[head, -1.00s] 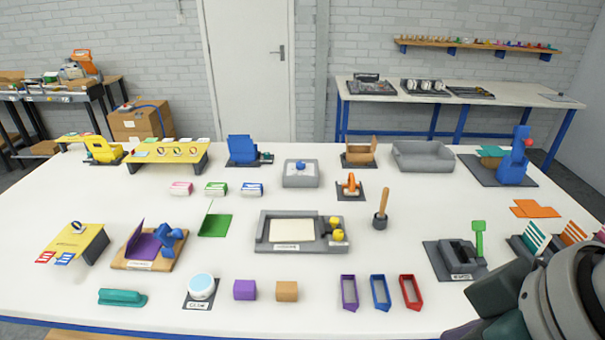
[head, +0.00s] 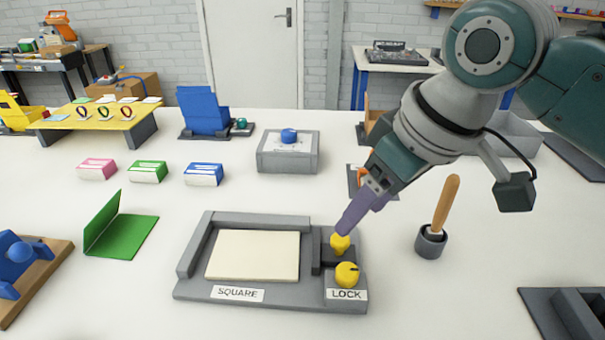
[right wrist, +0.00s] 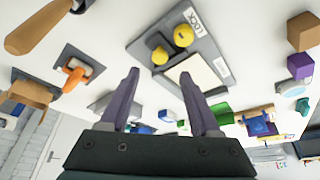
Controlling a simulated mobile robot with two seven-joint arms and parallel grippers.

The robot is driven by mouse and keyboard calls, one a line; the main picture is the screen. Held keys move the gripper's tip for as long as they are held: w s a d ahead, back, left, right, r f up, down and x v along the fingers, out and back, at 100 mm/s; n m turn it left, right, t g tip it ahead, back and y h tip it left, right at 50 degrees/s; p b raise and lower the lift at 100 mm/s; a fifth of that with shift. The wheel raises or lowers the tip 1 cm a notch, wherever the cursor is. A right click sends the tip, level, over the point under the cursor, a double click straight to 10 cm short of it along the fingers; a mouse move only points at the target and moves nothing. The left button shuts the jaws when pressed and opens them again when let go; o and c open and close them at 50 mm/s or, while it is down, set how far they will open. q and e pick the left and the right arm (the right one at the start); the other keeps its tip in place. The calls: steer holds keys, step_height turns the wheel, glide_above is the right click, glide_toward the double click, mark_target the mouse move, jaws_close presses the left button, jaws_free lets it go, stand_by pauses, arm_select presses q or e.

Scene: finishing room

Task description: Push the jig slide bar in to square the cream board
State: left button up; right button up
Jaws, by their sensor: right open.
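A second yellow knob (head: 347,275) sits by the LOCK label. My right gripper (head: 352,218) points down just above the slide's knob, open and empty. In the right wrist view its fingers (right wrist: 159,76) are spread, with the slide's knob (right wrist: 160,56) beyond and between them. My left gripper is out of view.
A wooden-handled tool in a dark cup (head: 431,240) stands right of the jig. A grey box with a blue knob (head: 287,155) is behind it. A green folder (head: 120,230) lies left. The table in front of the jig is clear.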

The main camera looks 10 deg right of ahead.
mark_target(345, 242)
steer(key=b+x, duration=0.1)
steer(key=x, duration=0.6)
jaws_close()
stand_by(0.4)
stand_by(0.9)
